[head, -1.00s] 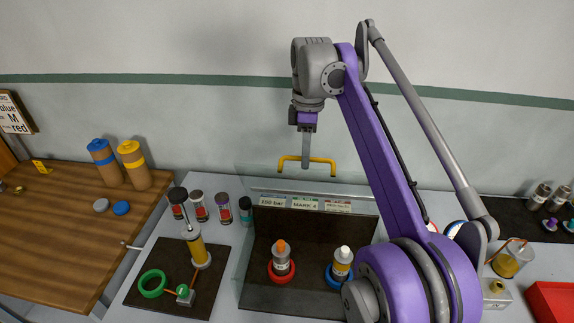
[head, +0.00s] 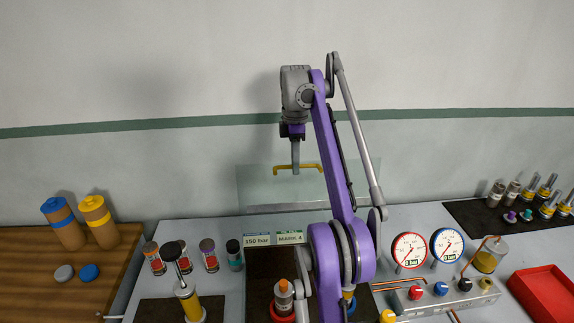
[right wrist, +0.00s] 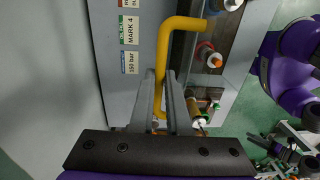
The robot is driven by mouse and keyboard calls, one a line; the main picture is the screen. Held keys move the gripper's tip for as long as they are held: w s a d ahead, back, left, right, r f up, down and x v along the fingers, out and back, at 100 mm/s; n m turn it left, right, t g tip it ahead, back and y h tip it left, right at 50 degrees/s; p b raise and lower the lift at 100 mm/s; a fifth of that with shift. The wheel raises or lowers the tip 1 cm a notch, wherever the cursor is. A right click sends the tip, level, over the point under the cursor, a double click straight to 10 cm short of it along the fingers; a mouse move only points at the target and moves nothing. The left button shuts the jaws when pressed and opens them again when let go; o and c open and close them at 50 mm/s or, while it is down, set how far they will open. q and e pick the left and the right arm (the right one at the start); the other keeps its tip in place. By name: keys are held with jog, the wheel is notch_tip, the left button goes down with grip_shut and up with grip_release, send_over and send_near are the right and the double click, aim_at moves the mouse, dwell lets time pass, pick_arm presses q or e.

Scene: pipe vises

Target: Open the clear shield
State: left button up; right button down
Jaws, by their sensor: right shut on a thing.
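The clear shield (head: 260,188) is a see-through panel raised behind the dark work bay, against the wall. Its yellow bar handle (head: 312,167) is near the top edge and also shows in the right wrist view (right wrist: 165,50). My right gripper (head: 296,171) comes down from above and is shut on the handle. In the right wrist view its two fingers (right wrist: 163,78) close around the yellow bar. My left gripper is not in view.
An orange-capped bottle (head: 284,299) stands in the bay; my right arm hides much of it. Two gauges (head: 409,250) and a red tray (head: 546,292) are at right. Several small canisters (head: 209,256) and a wooden table (head: 90,285) are at left.

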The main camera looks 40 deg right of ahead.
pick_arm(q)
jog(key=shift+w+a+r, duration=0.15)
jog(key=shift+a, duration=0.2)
pick_arm(e)
jog(key=shift+w+d+f, duration=0.1)
jog(key=shift+w+d, duration=0.2)
jog(key=c, duration=1.1)
grip_release()
jog(key=shift+w+d, duration=0.1)
jog(key=shift+o, duration=1.1)
jog(key=shift+w+d+f, duration=0.15)
jog(key=shift+w+f, duration=0.05)
jog(key=shift+w, duration=0.05)
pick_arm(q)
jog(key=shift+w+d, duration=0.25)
